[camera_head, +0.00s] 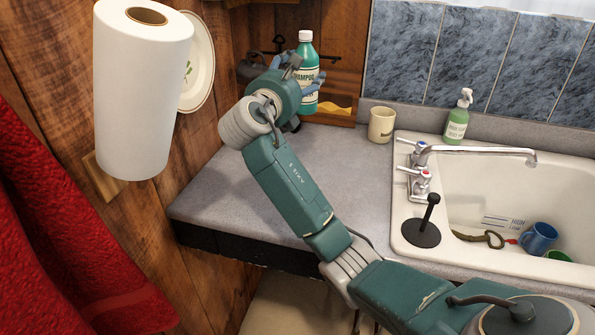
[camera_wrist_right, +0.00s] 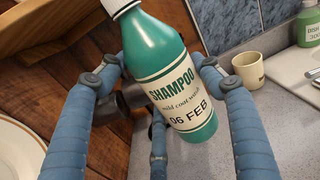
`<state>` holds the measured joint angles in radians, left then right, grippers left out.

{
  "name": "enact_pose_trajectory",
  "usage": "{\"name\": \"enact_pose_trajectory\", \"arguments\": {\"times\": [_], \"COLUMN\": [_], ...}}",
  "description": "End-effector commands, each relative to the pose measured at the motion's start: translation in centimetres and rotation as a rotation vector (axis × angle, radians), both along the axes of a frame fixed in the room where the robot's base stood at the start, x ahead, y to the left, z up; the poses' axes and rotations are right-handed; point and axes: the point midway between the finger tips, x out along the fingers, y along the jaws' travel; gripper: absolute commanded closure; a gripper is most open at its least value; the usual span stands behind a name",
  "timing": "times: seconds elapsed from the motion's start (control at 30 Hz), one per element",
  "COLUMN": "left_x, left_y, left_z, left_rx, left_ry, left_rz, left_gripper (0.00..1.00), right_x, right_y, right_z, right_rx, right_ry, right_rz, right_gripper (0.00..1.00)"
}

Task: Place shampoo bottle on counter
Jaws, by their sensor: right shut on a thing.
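The shampoo bottle (camera_head: 306,72) is green with a white cap and a white label. My right gripper (camera_head: 292,72) is shut on it near the back left of the counter. In the right wrist view the bottle (camera_wrist_right: 172,75) is between the blue fingers of the right gripper (camera_wrist_right: 165,75), with its label facing the camera. The grey counter (camera_head: 215,190) runs along the wall to the sink. I cannot tell whether the bottle's base touches the counter. My left gripper is not in view.
A beige mug (camera_head: 382,125) stands right of the bottle, and it also shows in the right wrist view (camera_wrist_right: 248,70). A soap bottle (camera_head: 456,125) stands behind the white sink (camera_head: 470,262). A paper towel roll (camera_head: 140,95) hangs at left. The counter's left front is clear.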

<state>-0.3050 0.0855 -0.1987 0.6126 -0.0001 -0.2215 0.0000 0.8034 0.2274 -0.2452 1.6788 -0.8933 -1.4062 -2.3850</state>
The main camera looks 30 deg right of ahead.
Motion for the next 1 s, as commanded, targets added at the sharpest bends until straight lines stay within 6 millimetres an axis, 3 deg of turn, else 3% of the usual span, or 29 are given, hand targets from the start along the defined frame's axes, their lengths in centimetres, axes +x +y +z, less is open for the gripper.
{"name": "enact_pose_trajectory", "arguments": {"times": [0.1, 0.27, 0.37, 0.8, 1.0], "left_x": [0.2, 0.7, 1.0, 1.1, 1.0], "left_y": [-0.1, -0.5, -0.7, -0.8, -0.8], "left_z": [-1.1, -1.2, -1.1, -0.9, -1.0], "left_rx": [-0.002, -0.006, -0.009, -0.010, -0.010], "left_ry": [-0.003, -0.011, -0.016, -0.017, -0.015], "left_rz": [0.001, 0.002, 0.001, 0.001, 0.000], "left_gripper": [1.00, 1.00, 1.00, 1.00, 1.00], "right_x": [0.2, 0.2, 0.2, 0.2, 0.2], "right_y": [-1.1, -1.7, -1.7, -1.7, -1.7], "right_z": [2.3, 2.9, 1.3, -9.5, -11.9], "right_rx": [-0.004, -0.004, -0.003, -0.007, -0.006], "right_ry": [-0.009, -0.005, 0.000, -0.002, -0.006], "right_rz": [-0.054, -0.083, -0.086, -0.084, -0.084], "right_gripper": [0.80, 0.80, 0.80, 0.80, 0.80]}}
